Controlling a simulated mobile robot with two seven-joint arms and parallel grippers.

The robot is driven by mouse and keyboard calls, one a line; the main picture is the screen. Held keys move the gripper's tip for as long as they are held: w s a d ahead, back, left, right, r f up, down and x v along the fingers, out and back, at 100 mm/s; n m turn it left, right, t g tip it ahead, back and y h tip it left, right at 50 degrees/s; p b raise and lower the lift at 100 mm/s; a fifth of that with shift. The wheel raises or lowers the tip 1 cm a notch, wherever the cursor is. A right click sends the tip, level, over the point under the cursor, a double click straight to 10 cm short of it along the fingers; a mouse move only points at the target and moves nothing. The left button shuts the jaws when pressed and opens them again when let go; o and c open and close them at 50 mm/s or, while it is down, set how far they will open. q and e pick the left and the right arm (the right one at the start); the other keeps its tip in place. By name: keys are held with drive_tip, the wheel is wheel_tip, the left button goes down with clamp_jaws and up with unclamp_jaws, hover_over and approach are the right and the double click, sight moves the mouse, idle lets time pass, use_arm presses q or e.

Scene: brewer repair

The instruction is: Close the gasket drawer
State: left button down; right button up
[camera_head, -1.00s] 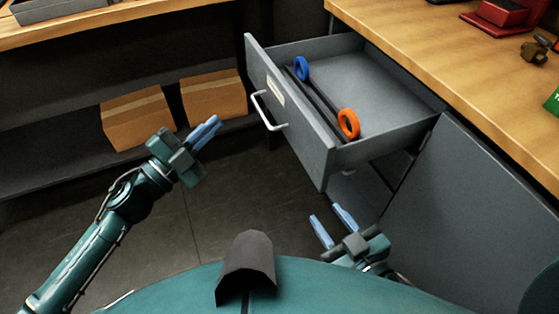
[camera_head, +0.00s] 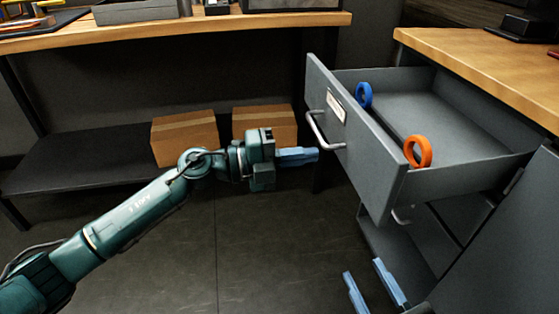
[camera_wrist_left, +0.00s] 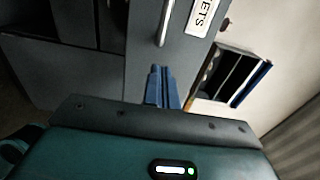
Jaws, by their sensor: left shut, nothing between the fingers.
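The gasket drawer (camera_head: 375,150) is a grey drawer pulled well out from under the wooden counter. Inside it lie a blue ring (camera_head: 364,95) and an orange ring (camera_head: 417,151). Its front has a silver handle (camera_head: 322,130) and a label. In the left wrist view the drawer front (camera_wrist_left: 188,65) shows with part of its label and handle. My left gripper (camera_head: 315,155) is shut and empty, its blue fingertips close to the drawer front near the handle; I cannot tell whether they touch. My right gripper (camera_head: 372,288) is open and empty, low beside the cabinet below the drawer.
The wooden counter (camera_head: 480,70) stands above the drawer on the right. Two cardboard boxes (camera_head: 184,138) sit on the dark low shelf (camera_head: 80,160) behind my left arm. A wooden bench (camera_head: 210,30) runs along the back. The floor before the drawer is clear.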

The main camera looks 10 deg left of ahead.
sight(350, 150)
use_arm(q)
drive_tip(key=b+x, duration=0.1)
drive_tip(key=x, duration=0.5)
drive_tip(key=shift+d, duration=0.15)
use_arm(e)
drive_tip(key=shift+w+a, duration=0.1)
drive_tip(key=shift+w, duration=0.05)
use_arm(q)
drive_tip(key=shift+d, duration=0.1)
use_arm(e)
drive_tip(key=shift+r, duration=0.1)
